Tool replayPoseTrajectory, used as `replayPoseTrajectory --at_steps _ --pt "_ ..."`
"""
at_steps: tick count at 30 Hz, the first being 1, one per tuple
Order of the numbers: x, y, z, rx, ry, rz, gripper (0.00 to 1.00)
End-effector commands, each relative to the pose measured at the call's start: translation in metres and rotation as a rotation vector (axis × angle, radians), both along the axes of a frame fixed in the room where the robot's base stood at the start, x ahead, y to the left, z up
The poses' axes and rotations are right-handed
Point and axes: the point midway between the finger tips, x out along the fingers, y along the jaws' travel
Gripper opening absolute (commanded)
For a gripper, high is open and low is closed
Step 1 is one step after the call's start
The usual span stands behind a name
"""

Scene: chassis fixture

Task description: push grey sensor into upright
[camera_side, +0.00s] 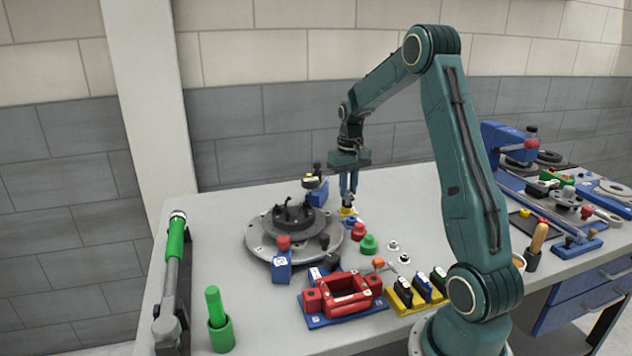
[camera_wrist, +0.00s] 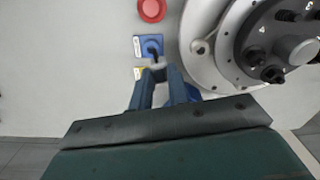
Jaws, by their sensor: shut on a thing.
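My gripper (camera_side: 348,206) points down just right of the round grey fixture, and its fingers also show in the wrist view (camera_wrist: 157,72). It is shut on a small dark piece (camera_wrist: 155,63), which I take to be the grey sensor; the fingers hide most of it. A small blue block with a white label (camera_wrist: 148,46) lies just beyond the fingertips, and yellow shows beside them. A blue upright (camera_side: 318,193) stands at the fixture's back right, and another blue upright (camera_side: 282,266) stands at its front. I cannot tell which upright is meant, or whether the held piece touches anything.
The round grey fixture (camera_side: 262,246) carries a dark hub. Red (camera_side: 358,233) and green (camera_side: 369,244) knobs stand close to the gripper. A red frame (camera_side: 345,296) and a yellow rack (camera_side: 408,301) stand in front. The table behind the gripper is mostly clear.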

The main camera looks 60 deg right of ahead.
Motion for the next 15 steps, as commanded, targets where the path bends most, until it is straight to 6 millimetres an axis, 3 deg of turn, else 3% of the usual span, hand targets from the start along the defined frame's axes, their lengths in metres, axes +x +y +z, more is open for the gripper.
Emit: replayPoseTrajectory --at_steps 9,15 --pt "0.032 0.039 0.041 -0.002 -0.002 0.004 0.00" --pt "0.038 0.050 0.051 0.000 0.000 0.001 0.00"
